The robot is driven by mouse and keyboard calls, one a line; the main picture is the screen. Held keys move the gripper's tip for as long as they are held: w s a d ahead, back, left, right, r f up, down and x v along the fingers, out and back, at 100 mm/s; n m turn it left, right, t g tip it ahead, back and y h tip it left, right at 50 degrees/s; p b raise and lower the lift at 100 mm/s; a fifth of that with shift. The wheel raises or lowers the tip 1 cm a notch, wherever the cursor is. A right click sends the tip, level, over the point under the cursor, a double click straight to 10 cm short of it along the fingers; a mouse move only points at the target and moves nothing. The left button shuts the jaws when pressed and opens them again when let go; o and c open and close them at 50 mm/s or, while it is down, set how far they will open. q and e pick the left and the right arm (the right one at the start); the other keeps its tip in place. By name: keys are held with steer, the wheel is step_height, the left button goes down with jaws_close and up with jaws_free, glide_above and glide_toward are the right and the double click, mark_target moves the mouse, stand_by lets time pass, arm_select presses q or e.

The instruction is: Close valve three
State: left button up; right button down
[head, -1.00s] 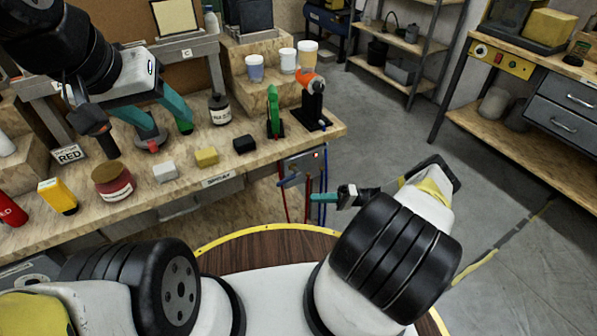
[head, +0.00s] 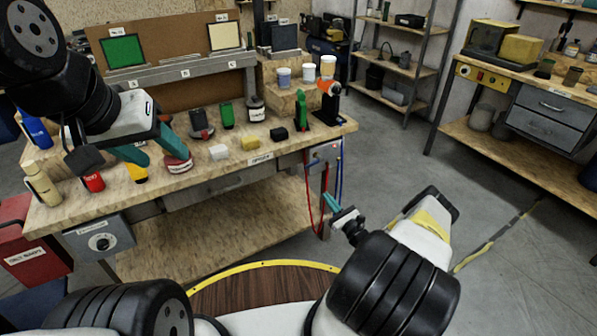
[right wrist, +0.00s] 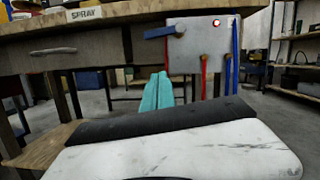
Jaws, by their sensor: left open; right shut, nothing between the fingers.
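A grey panel (head: 322,153) with a small red light hangs at the right end of the workbench, with red and blue hoses below it. In the right wrist view the panel (right wrist: 205,60) carries a blue lever (right wrist: 163,32) lying nearly level, and two brown fittings where the hoses join. I see no readable valve number. My right gripper (head: 329,201) is shut and empty, below and in front of the panel; its teal fingers (right wrist: 158,92) point toward it, apart from the lever.
The workbench (head: 190,188) holds bottles, cans, small blocks and a green holder (head: 302,108). An orange-topped tool (head: 329,90) stands at its right end, above the panel. A red box (head: 30,245) is at the left. The floor (head: 400,160) right of the bench is clear.

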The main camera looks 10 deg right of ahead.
steer(key=w+a+r, duration=0.4)
steer(key=w+r, duration=0.2)
steer(key=w, duration=0.2)
steer(key=shift+w+m, duration=0.3)
stand_by(0.3)
